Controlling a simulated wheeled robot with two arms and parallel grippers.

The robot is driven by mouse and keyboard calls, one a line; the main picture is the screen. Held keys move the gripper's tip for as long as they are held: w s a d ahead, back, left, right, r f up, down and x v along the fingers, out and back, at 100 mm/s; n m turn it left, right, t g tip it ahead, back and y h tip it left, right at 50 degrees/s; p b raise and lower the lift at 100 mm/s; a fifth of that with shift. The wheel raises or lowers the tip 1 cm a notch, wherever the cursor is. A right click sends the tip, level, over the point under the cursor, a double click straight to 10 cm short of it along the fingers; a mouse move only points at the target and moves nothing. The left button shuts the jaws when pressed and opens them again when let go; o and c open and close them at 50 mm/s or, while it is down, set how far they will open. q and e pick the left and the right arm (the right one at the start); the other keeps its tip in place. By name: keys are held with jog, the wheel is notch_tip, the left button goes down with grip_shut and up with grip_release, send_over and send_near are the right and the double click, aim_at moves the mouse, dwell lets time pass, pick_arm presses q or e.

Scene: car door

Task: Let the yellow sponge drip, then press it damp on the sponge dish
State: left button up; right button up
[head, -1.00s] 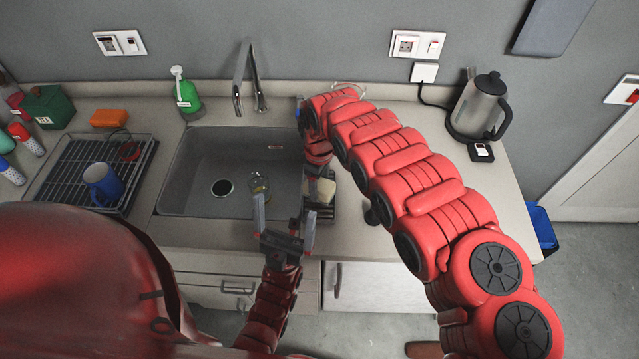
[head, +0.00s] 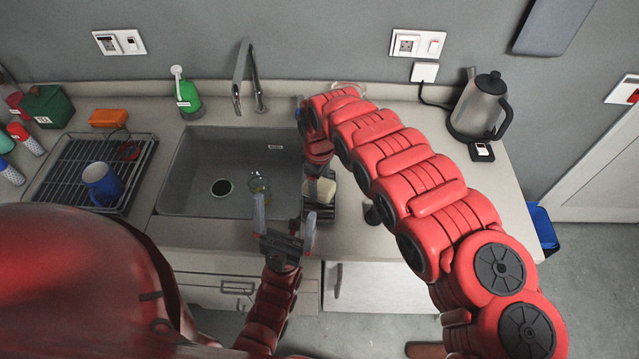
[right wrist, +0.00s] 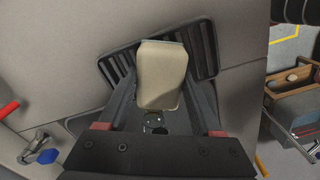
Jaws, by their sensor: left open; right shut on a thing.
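The pale yellow sponge (right wrist: 162,75) is between the fingers of my right gripper (right wrist: 161,82) in the right wrist view. The dark slatted sponge dish (right wrist: 204,48) lies behind and under it on the counter. In the head view the sponge (head: 321,189) shows over the dish (head: 324,211), right of the sink. I cannot tell whether the sponge touches the dish. My right arm partly hides that gripper there. My left gripper (head: 285,224) is open and empty at the sink's front edge.
The grey sink (head: 205,160) holds a small clear yellowish item (head: 259,184) near its right side. The tap (head: 247,80) is behind it. A drying rack (head: 70,165) with a blue mug (head: 103,184) is left. A kettle (head: 480,105) stands at the right.

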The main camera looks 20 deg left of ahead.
jog(key=shift+w+r+p, duration=0.1)
jog(key=shift+r+p, duration=0.45)
jog(key=shift+r, duration=0.2)
notch_tip(320, 180, up, 2)
jog(key=shift+r+p, duration=0.15)
jog(key=shift+p, duration=0.45)
jog(key=shift+r+p, duration=1.5)
jog(key=shift+r, duration=1.6)
